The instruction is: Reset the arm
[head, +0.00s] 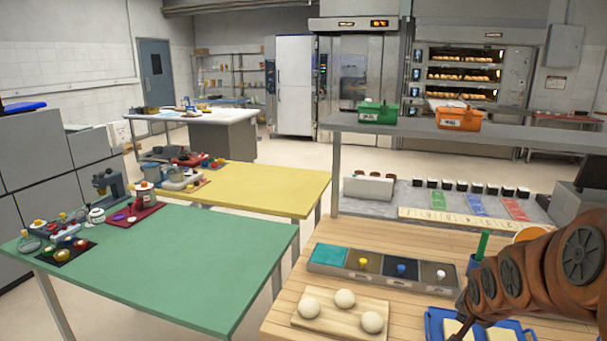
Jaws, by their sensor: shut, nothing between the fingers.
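My arm reaches in from the right edge of the head view, low over the wooden worktop (410,255). My gripper (461,325) is small and dark at the arm's left end, above the blue tray (432,328) with pale blocks. It looks shut and empty. The arm hides part of the tray and the worktop's right side.
Three dough balls lie on a wooden board (318,326) left of my gripper. A divided bin (330,254) and a green-handled tool (482,246) stand behind. A shelf (480,128) with green and orange boxes spans above. A green table (190,280) stands left.

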